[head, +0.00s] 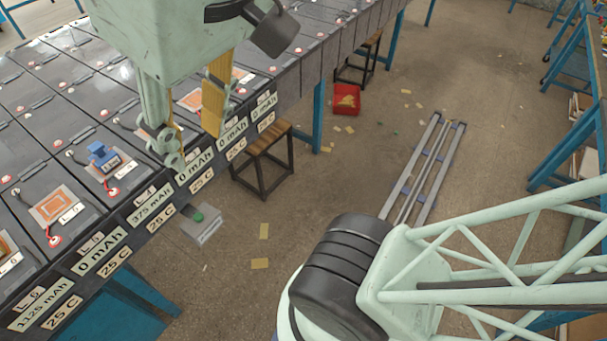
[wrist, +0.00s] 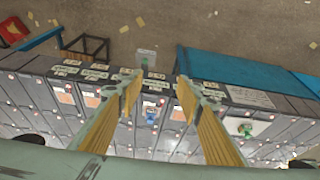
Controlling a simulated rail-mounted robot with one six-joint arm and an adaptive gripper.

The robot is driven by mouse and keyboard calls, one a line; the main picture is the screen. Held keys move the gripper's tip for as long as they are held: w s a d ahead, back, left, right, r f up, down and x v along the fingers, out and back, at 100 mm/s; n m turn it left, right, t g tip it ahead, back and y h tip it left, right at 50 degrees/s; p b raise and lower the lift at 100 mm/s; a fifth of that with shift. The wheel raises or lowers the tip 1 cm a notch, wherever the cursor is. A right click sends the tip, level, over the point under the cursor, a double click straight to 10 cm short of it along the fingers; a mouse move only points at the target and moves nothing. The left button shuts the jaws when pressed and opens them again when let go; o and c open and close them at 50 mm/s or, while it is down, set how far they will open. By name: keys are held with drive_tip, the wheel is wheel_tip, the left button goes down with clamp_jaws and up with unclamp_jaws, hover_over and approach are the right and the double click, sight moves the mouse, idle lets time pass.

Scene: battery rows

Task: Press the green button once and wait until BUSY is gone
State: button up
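A green button (head: 198,216) sits on a small grey box (head: 207,231) at the bench's front edge in the head view. The grey box also shows in the wrist view (wrist: 146,56), beyond the fingertips. My gripper (head: 190,145) is open and empty, above the front row of battery bays, up and to the left of the button. In the wrist view its two yellow-padded fingers (wrist: 158,90) stand apart. It does not appear to touch the button. I can read no BUSY sign on the labels in view.
The bench labels (head: 149,205) read mAh values and 25 C. A blue battery (head: 103,156) stands in one bay. A green knob (wrist: 246,128) sits on a pale plate in the wrist view. A stool (head: 262,160) and a red bin (head: 346,99) stand by the bench.

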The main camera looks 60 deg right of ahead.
drive_tip(key=shift+s+f, duration=0.3)
drive_tip(key=shift+f, duration=0.1)
clamp_jaws()
idle(0.9)
